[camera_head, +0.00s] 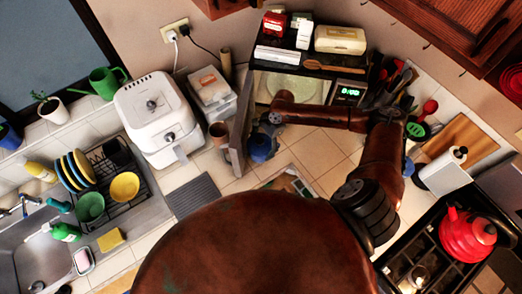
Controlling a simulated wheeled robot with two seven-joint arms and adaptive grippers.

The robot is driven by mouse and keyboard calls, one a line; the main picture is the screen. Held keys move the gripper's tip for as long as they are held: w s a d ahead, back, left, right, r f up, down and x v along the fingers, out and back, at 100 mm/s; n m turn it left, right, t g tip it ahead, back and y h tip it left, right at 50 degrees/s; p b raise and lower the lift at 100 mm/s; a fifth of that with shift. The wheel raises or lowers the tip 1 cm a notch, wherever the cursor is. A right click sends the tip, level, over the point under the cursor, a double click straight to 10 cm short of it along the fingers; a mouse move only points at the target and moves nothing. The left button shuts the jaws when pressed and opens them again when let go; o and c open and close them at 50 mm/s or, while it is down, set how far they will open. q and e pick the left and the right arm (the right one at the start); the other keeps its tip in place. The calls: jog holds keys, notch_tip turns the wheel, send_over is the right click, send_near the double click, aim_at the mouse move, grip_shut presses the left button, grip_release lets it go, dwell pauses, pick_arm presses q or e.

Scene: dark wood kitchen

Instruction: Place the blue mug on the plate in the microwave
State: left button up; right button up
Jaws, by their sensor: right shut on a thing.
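The blue mug (260,149) is in front of the open microwave (252,85), close to the inner side of its door (237,135). My right gripper (268,122) reaches in from the right and is shut on the mug, at its upper side. The fingertips are small and partly hidden against the mug. The pale round plate (284,84) lies inside the lit microwave; my right arm covers part of the opening. My left gripper is not in view.
On the microwave stand a cream bread box (340,39), a wooden spoon (335,67) and small boxes. Utensils crowd the right; a red kettle (466,235) is on the stove.

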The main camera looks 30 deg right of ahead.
jog(key=shift+f+p, duration=0.3)
jog(key=shift+f, duration=1.35)
jog(key=o, duration=1.2)
jog(key=shift+f, duration=0.1)
